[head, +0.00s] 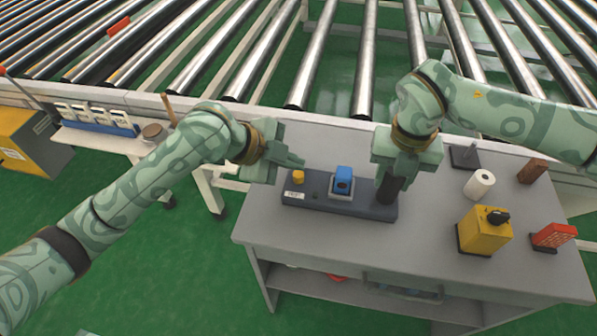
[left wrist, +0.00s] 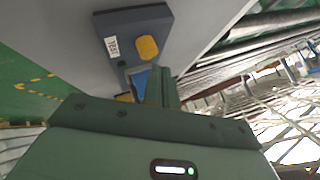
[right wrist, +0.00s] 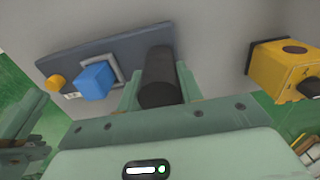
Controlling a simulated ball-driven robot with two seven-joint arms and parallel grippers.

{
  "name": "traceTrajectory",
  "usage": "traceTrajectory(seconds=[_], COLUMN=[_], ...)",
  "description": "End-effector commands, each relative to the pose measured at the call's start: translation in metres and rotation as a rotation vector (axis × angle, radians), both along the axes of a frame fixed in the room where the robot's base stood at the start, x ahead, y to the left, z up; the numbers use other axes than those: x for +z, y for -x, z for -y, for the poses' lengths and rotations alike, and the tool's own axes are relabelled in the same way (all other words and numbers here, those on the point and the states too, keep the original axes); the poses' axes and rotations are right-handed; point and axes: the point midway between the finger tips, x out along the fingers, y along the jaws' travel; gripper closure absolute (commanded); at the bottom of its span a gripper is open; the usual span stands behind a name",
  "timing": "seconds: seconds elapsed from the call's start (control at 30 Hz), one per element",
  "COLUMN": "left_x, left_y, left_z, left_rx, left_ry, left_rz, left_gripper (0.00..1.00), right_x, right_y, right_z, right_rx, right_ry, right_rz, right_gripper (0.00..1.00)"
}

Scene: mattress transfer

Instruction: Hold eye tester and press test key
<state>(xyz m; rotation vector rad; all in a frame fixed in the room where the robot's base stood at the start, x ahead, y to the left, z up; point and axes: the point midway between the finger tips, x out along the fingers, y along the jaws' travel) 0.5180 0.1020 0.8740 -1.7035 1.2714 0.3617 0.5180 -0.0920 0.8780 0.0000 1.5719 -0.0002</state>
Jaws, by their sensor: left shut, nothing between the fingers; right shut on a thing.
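The eye tester is a long dark grey-blue base (head: 365,207) on the grey table. At its left end are a white label and a yellow test key (head: 298,175); the key also shows in the left wrist view (left wrist: 148,48). A blue block (head: 343,175) sits in a grey square frame at its middle. A black upright cylinder (head: 386,190) stands at its right end. My right gripper (head: 396,178) is shut on this cylinder, also seen in the right wrist view (right wrist: 158,78). My left gripper (head: 296,162) is shut and empty, close to the test key; contact is unclear.
Right of the tester stand a paper roll (head: 479,184), a yellow box with a black knob (head: 484,232), a red rack (head: 553,237) and a brown block (head: 532,171). A roller conveyor (head: 335,55) runs behind the table. The table's front is clear.

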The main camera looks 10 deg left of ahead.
Motion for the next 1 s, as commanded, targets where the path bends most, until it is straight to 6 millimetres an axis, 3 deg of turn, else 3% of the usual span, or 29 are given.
traceTrajectory(seconds=[1.0], left_x=[-0.0096], left_y=[0.0009], left_z=[0.0002], left_rx=[0.001], left_ry=[0.0], left_rz=[-0.001], left_gripper=[1.0], right_x=[0.0011], right_y=[-0.0004], right_z=[-0.0004], right_rx=[0.0], right_ry=[-0.002], right_rz=[0.002], right_gripper=[1.0])
